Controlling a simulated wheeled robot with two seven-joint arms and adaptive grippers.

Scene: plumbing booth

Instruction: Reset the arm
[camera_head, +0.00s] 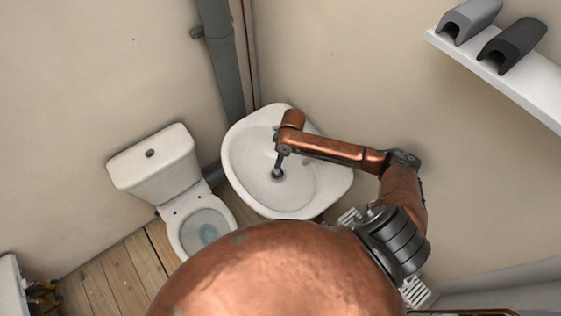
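My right arm comes in from the right, bends at a dark joint and reaches left over the white sink (325,180). At its end a small dark part, which looks like my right gripper (279,168), hangs above the basin near the drain. It is too small to tell whether its fingers are open or shut, and I see nothing held in it. My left arm and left gripper are not in view. My own large copper-coloured body covers the bottom middle.
A white toilet (152,165) stands left of the sink. A grey pipe (221,60) runs down the corner behind. A white shelf (500,82) at upper right holds a light grey piece (470,18) and a dark grey piece (513,45). Wooden floor (125,275) shows at lower left.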

